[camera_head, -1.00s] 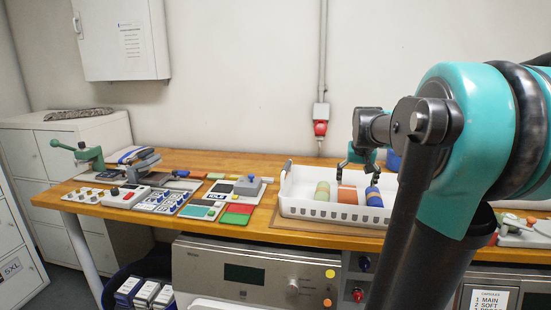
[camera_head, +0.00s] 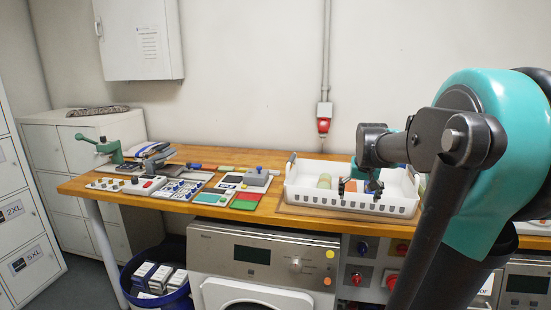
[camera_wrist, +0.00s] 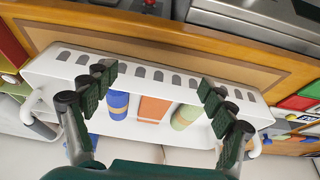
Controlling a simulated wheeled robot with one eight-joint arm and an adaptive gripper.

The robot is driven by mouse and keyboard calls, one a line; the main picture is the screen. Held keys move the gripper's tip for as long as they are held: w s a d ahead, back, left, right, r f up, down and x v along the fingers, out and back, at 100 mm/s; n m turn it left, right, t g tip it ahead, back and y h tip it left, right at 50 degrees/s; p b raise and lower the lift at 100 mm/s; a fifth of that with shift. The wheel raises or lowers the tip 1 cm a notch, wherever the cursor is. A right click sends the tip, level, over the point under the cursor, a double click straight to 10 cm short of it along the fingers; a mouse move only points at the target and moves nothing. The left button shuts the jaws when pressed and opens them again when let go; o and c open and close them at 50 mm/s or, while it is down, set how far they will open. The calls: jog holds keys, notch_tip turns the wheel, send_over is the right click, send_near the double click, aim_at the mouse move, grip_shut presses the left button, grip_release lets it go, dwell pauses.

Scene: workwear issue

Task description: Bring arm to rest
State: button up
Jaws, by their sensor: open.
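The wooden counter (camera_head: 275,212) carries a green hand press (camera_head: 108,148), control boxes and coloured pads (camera_head: 246,201) left of the basket. A washing machine (camera_head: 262,258) stands below. A blue bin (camera_head: 155,290) with boxes is on the floor. The wall above is mostly clear.

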jog(key=s+a+f+n, duration=0.1)
jog(key=s+a+f, duration=0.3)
jog(key=s+f, duration=0.5)
jog(key=s+a+f+n+y, duration=0.1)
jog(key=s+a+f, duration=0.3)
jog(key=s+f, duration=0.5)
jog(key=shift+s+f, duration=0.4)
jog(key=shift+s, duration=0.5)
jog(key=shift+a, duration=0.1)
